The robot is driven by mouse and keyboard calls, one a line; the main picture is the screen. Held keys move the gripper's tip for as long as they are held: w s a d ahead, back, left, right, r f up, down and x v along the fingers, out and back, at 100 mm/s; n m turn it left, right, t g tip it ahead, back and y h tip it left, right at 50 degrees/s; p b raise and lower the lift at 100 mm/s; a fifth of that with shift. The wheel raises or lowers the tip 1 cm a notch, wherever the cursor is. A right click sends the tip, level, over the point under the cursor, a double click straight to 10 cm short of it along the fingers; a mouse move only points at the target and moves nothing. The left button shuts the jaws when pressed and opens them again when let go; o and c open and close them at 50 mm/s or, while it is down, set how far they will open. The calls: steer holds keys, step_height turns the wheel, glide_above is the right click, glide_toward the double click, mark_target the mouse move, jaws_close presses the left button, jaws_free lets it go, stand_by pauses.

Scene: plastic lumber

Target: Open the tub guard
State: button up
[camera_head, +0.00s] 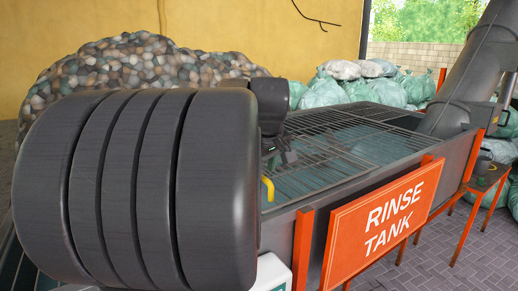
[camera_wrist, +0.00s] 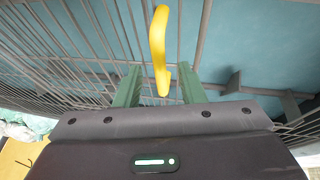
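The tub guard (camera_head: 335,128) is a grey wire grid lying over the rinse tank (camera_head: 288,222). In the wrist view, the guard's bars (camera_wrist: 92,40) run across the blue tank water. A curved yellow handle (camera_head: 268,188) stands at the guard's near edge; in the wrist view the yellow handle (camera_wrist: 157,45) appears between my gripper's fingers. My gripper (camera_wrist: 160,82) is open, with a gap on each side of the handle. In the head view, my dark arm hides the guard's left part and most of my gripper (camera_head: 281,158).
A red RINSE TANK sign (camera_head: 380,222) is on the tank's front. A large grey tube (camera_head: 468,75) slopes into the tank's right end. Filled bags (camera_head: 350,88) and a pile of stone-like lumps (camera_head: 140,62) lie behind. Paved floor (camera_head: 440,262) is clear at front right.

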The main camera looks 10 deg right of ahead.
steer(key=v, duration=1.2)
steer(key=shift+b, duration=0.3)
steer(key=shift+f, duration=0.1)
